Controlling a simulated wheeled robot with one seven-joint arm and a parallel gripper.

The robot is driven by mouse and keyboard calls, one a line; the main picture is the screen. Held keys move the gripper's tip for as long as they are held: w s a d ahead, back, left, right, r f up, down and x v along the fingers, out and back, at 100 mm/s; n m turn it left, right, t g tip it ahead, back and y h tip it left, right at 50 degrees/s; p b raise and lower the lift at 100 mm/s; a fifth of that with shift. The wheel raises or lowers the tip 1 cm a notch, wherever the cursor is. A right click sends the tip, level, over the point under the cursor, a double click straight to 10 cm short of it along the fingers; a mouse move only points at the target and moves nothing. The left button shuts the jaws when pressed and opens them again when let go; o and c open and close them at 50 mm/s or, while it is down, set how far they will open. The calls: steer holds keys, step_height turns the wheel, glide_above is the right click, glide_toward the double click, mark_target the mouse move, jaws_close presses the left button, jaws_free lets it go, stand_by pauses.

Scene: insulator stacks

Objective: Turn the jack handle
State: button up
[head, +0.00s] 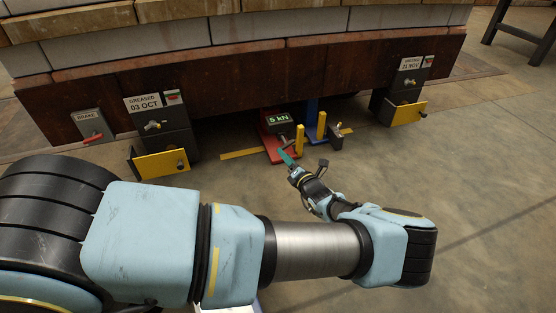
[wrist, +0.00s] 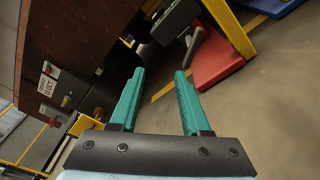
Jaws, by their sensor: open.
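The red jack (head: 272,143) stands on the floor under the front edge of the heavy stack, with a display reading 5 kN (head: 278,119). Its red base also shows in the wrist view (wrist: 213,60). A dark grey lever, which looks like the jack handle (wrist: 193,46), hangs beside the display box, just beyond the right fingertip. In the head view I cannot make the handle out clearly. My gripper (head: 285,155) is low in front of the jack. In the wrist view my gripper (wrist: 161,72) has its teal fingers apart with nothing between them.
A yellow post (head: 300,140) stands close right of the fingers, and a blue unit (head: 312,120) is behind it. Brackets with yellow plates stand left (head: 160,163) and right (head: 405,112). A brake box (head: 92,126) is far left. The floor at right is clear.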

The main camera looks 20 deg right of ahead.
mark_target(287, 147)
steer(key=s+d+f+m+h+b, duration=0.1)
steer(key=s+d+f+m+h, duration=0.1)
steer(key=d+f+m, duration=0.1)
steer(key=shift+t, duration=0.3)
steer(key=shift+w+d+f+b, duration=0.1)
steer(key=shift+w+d+b, duration=0.15)
steer(key=shift+w+b, duration=1.05)
steer(key=shift+w+d+f+b, duration=0.1)
steer(key=shift+w+d+b, duration=0.15)
steer(key=shift+w, duration=2.1)
steer(key=shift+w+d+b, duration=0.2)
steer(key=shift+w+b, duration=0.65)
steer(key=shift+w, duration=0.95)
steer(key=shift+c, duration=0.2)
jaws_close()
